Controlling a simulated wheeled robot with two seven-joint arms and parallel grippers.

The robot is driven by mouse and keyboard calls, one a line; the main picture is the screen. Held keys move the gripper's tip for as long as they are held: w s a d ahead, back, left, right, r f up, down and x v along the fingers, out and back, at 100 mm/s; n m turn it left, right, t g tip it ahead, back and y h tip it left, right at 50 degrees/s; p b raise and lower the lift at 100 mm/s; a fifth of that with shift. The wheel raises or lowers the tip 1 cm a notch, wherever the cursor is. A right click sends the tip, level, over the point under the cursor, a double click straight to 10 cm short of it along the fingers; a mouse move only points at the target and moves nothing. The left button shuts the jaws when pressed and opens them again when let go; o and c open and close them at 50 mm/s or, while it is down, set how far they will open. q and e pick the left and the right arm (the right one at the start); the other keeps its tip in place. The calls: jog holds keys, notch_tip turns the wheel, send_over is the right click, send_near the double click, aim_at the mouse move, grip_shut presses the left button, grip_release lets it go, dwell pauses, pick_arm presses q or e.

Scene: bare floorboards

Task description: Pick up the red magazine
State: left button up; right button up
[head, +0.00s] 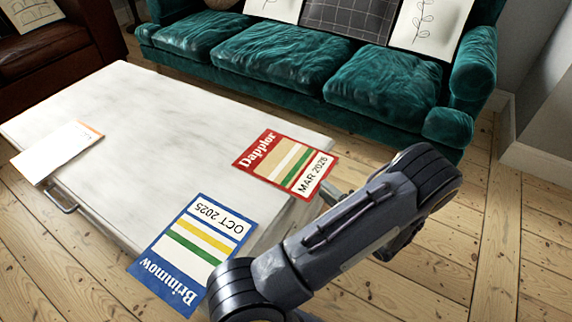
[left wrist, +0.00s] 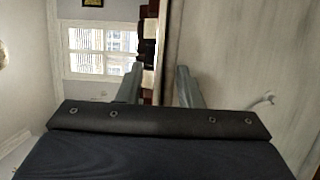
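My left gripper (head: 333,194) is right beside that overhanging corner in the head view, partly hidden behind my own arm. In the left wrist view the two fingers of the left gripper (left wrist: 158,88) stand apart, with a thin pale edge between them. I cannot tell whether that edge is the magazine or the table, or whether a finger touches it. My right gripper is not in view.
A blue magazine (head: 190,250) marked "Brimmow" overhangs the table's near edge. A white booklet (head: 57,152) overhangs the left side of the white table (head: 150,120). A green sofa (head: 290,60) stands behind. Bare floorboards (head: 500,240) lie open to the right.

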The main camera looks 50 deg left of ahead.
pick_arm(q)
jog(key=a+b, duration=0.1)
jog(key=a, duration=0.2)
jog(key=shift+a+r, duration=0.1)
jog(key=shift+a, duration=0.2)
grip_shut()
